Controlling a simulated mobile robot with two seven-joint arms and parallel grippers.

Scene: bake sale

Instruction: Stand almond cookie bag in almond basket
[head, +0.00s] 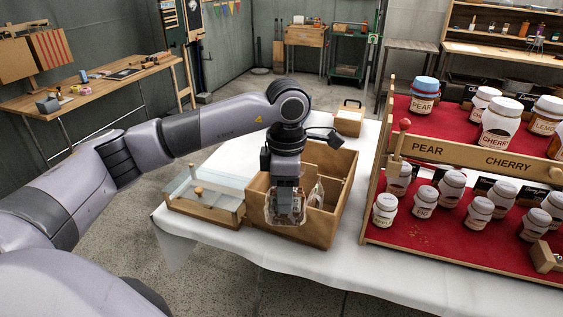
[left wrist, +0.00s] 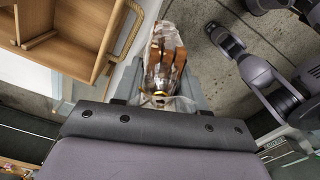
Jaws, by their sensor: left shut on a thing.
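My left gripper (head: 285,200) points down and is shut on a clear bag of brown cookies (head: 284,212). In the left wrist view the bag (left wrist: 163,62) sits between the fingers, with floor behind it. The bag hangs near the open wooden crate (head: 322,226), covering its front left part in the head view. The crate (left wrist: 72,68) is at upper left in the wrist view, apart from the bag. Another clear bag (head: 316,193) shows inside the crate. No almond label is readable, so I cannot tell which basket is the almond one. My right gripper does not show clearly.
A low glass-topped wooden case (head: 205,196) stands left of the crate on the white-clothed table (head: 290,257). A tiered red display rack (head: 435,225) with several jars and a PEAR and CHERRY board stands at right. A small wooden box (head: 348,121) is behind the crate.

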